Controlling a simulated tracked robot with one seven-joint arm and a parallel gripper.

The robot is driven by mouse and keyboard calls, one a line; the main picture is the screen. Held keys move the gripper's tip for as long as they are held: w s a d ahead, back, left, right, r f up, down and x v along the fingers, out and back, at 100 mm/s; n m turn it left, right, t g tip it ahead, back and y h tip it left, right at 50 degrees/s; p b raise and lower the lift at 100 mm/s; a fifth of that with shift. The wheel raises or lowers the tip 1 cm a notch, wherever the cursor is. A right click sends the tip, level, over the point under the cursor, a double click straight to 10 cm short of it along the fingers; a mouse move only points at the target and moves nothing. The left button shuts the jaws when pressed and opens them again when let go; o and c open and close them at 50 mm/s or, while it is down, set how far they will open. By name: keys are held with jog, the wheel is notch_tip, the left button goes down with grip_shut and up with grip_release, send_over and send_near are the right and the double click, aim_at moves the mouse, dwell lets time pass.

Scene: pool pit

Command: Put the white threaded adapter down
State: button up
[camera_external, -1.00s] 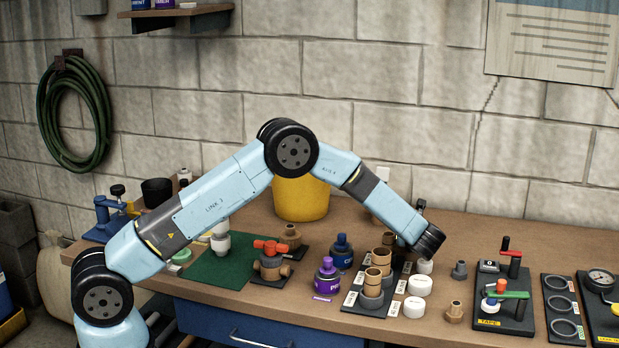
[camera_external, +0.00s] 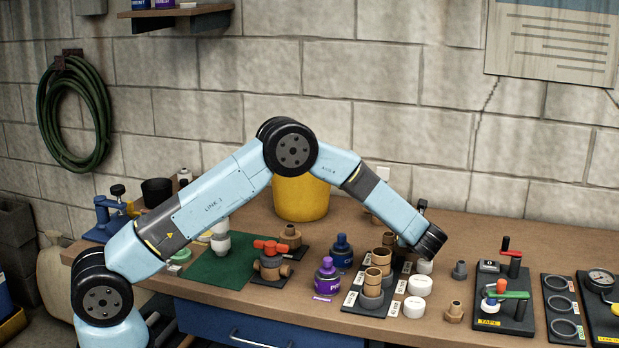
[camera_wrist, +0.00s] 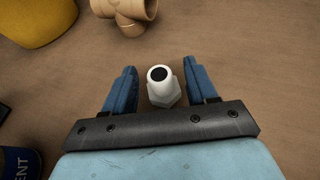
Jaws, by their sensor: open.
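The white threaded adapter (camera_wrist: 163,91) shows in the wrist view, with a dark round opening and a wider faceted collar. It is between the two blue fingers of my gripper (camera_wrist: 159,70), with a visible gap on each side. My gripper is open. The adapter appears to be upright over the brown bench top (camera_wrist: 225,75); whether its base rests on the bench is hidden. In the external view my arm reaches down to the bench behind the row of fittings, and its last link hides the fingers and the adapter.
A tan tee fitting (camera_wrist: 128,12) lies just beyond the adapter. A yellow bucket (camera_wrist: 38,20) stands at upper left, and a blue-capped container (camera_wrist: 20,162) at lower left. Brown couplings (camera_external: 373,281) and white caps (camera_external: 414,307) stand in front of my arm. Bench right of the adapter is clear.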

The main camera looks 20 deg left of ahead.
jog(key=v, duration=1.1)
jog(key=w+a+r+m+t+h, duration=0.1)
jog(key=w+a+r+m+h, duration=0.3)
jog(key=r, duration=0.6)
jog(key=w+a+r+m+t+h, duration=0.1)
jog(key=w+a+r+m+h, duration=0.1)
jog(key=w+a+r+m, duration=0.5)
jog(key=s+a+r+m+h, duration=0.45)
jog(key=a+r+m, duration=0.55)
jog(key=a+r, duration=0.4)
jog(key=s+a+r+m+g, duration=0.1)
jog(key=s+a+m+g, duration=0.3)
jog(key=s+a+m, duration=0.95)
jog(key=s+a+f+m+g+y, duration=0.2)
jog(key=s+a+f+m, duration=0.1)
jog(key=s+a, duration=0.7)
jog(key=s+a+f+m+g+y, duration=0.2)
jog(key=s+a+f, duration=0.4)
jog(key=s+a, duration=0.4)
jog(key=s+m+y, duration=0.1)
jog(key=s, duration=0.3)
jog(key=shift+a+g, duration=0.35)
jog(key=shift+g, duration=0.05)
